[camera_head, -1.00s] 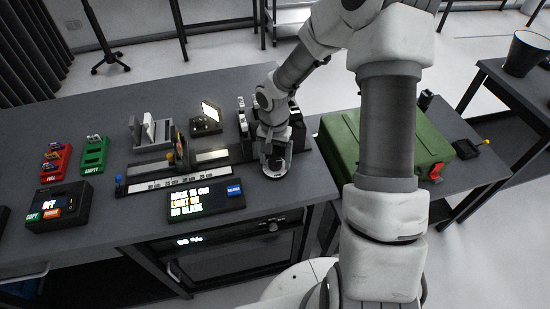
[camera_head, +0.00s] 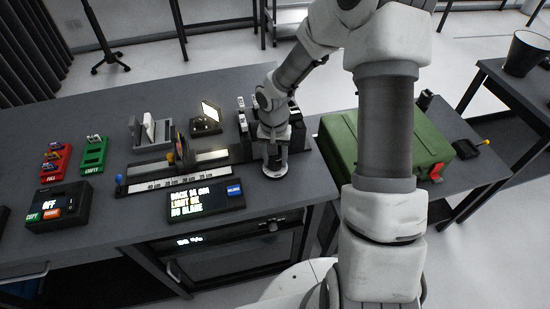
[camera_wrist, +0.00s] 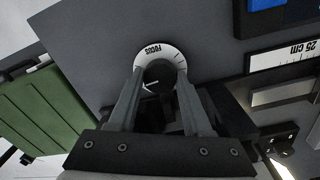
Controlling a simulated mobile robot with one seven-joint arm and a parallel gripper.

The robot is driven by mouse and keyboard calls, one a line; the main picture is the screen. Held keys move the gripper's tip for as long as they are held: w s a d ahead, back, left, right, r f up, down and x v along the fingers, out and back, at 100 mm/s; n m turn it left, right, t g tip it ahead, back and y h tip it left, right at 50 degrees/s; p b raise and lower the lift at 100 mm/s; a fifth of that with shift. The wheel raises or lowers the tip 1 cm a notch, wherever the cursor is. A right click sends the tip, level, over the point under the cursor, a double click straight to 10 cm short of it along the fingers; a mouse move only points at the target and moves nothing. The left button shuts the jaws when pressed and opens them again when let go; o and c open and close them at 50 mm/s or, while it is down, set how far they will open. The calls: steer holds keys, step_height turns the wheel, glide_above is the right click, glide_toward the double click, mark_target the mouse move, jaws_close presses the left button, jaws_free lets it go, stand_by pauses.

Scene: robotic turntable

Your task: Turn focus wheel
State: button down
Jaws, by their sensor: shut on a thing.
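The focus wheel (camera_wrist: 157,77) is a dark round knob with a white pointer mark, set in a white dial ring (camera_wrist: 178,57) lettered FOCUS. It shows at the top middle of the wrist view, on the grey table. My gripper (camera_wrist: 155,88) has one finger on each side of the knob and is shut on it. In the head view my wrist (camera_head: 274,160) covers the knob, and only part of the pale ring shows below it. A display (camera_head: 205,200) left of the wheel shows lines of lit text, with a blue button (camera_head: 234,189) at its right end.
A ruler rail (camera_head: 165,183) marked in cm lies behind the display. A black device (camera_head: 296,130) stands close behind my wrist. A green case (camera_head: 345,150) is at the right. Red (camera_head: 55,160) and green (camera_head: 94,157) racks sit at the left beside a control box (camera_head: 58,207).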

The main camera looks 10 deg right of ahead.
mark_target(275, 162)
steer(key=n, duration=0.7)
steer(key=shift+r+p, duration=0.1)
steer(key=shift+p, duration=0.25)
steer(key=n+p, duration=0.1)
steer(key=n, duration=0.5)
steer(key=shift+n, duration=0.3)
steer(key=shift+c, duration=1.7)
jaws_free()
step_height(275, 162, up, 17)
steer(key=p, duration=0.2)
steer(key=shift+s+r, duration=0.15)
steer(key=shift+a, duration=0.1)
